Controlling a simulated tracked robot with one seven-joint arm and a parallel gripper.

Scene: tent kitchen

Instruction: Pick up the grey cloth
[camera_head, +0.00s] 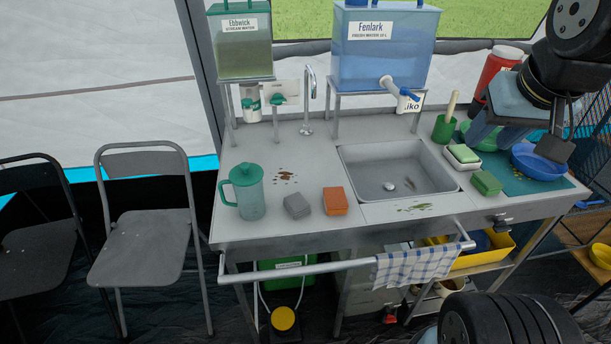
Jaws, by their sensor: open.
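The grey cloth (297,206) looks like a small folded grey block. It lies on the counter (262,176) near its front edge, between a green jug (247,195) and an orange folded block (335,201). My gripper (519,140) is at the upper right, above the right end of the counter near the blue bowl (540,161). It is open, and I see nothing held in it. It is well apart from the grey cloth, to the right. My arm hides part of the counter's back right corner.
A sink (398,172) lies between the cloth and my gripper. A tap (309,100) and raised water tanks (383,50) stand behind. A green brush cup (443,128) and sponges (486,183) stand right of the sink. A checked towel (417,264) hangs on the front rail (330,267).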

